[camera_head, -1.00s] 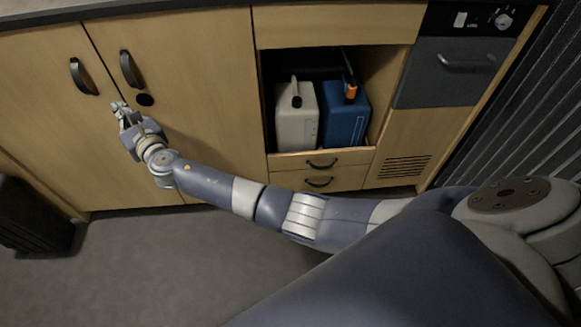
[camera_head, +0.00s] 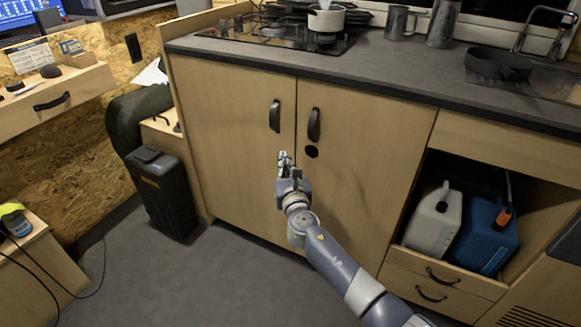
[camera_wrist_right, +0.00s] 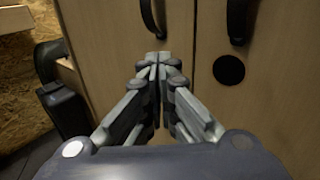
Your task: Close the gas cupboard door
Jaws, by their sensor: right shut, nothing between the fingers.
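The gas cupboard has two light wood doors under the dark worktop. The left door (camera_head: 232,150) and the right door (camera_head: 365,150) both look flush with the front, with a thin seam between them. Each has a dark handle near the seam, the left handle (camera_head: 275,116) and the right handle (camera_head: 314,125). A round black hole (camera_head: 311,152) is in the right door. My right gripper (camera_head: 284,156) is shut and empty in front of the seam, below the left handle. In the wrist view its fingertips (camera_wrist_right: 158,60) meet near the seam; whether they touch the door is unclear. My left gripper is out of view.
An open compartment with a white canister (camera_head: 433,222) and a blue canister (camera_head: 486,236) is at the right, above two drawers. A black case (camera_head: 163,192) stands left of the cupboard. A pot (camera_head: 326,18) sits on the hob. The grey floor (camera_head: 170,275) in front is clear.

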